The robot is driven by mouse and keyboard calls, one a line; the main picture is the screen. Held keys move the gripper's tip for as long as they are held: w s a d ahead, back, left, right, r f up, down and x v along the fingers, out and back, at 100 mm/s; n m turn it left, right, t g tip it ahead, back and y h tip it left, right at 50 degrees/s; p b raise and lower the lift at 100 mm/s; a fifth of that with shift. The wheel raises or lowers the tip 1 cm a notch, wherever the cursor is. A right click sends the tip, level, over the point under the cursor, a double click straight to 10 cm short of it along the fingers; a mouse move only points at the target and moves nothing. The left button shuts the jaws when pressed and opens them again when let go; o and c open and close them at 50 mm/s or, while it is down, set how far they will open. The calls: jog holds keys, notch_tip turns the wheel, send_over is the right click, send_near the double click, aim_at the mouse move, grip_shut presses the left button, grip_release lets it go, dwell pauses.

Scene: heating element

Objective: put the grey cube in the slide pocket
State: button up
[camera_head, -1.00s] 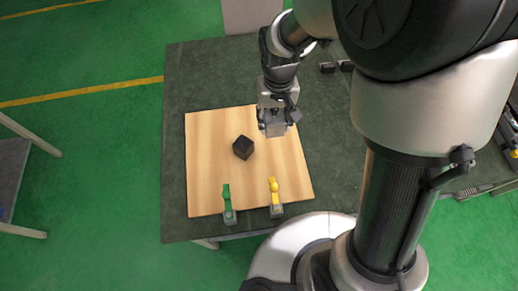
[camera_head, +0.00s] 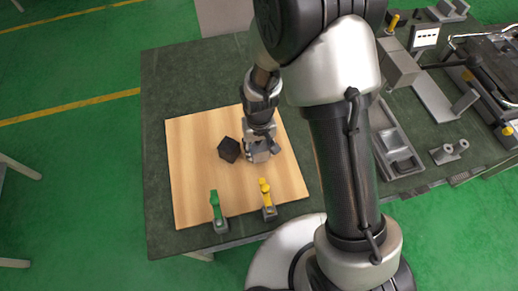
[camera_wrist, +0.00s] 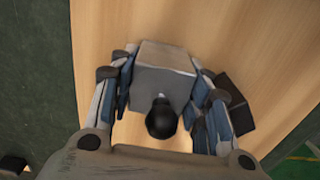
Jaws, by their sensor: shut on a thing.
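The grey cube (camera_wrist: 168,62) is between the fingers of my gripper (camera_head: 259,152) in the wrist view, and a dark round knob shows against its near face. My gripper is shut on the cube. In the head view the grey cube (camera_head: 257,153) is just over the right half of the wooden board; whether it touches the board I cannot tell. On the right of the bench is a long grey fixture with a recess (camera_head: 398,152); I cannot tell whether this is the slide pocket.
A black cube (camera_head: 229,149) sits on the wooden board (camera_head: 190,180), close beside my gripper; it also shows in the wrist view (camera_wrist: 232,100). Green (camera_head: 216,207) and yellow (camera_head: 266,193) handled clamps stand at the board's near edge. Several metal fixtures occupy the right bench.

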jog(key=shift+f, duration=0.2)
jog(key=shift+f, duration=0.1)
jog(key=shift+f, duration=0.15)
jog(key=o, duration=1.4)
jog(key=shift+o, duration=0.2)
notch_tip(320, 180, up, 12)
jog(key=p, duration=0.3)
jog(key=shift+r+p, duration=0.25)
jog(key=shift+p, duration=0.1)
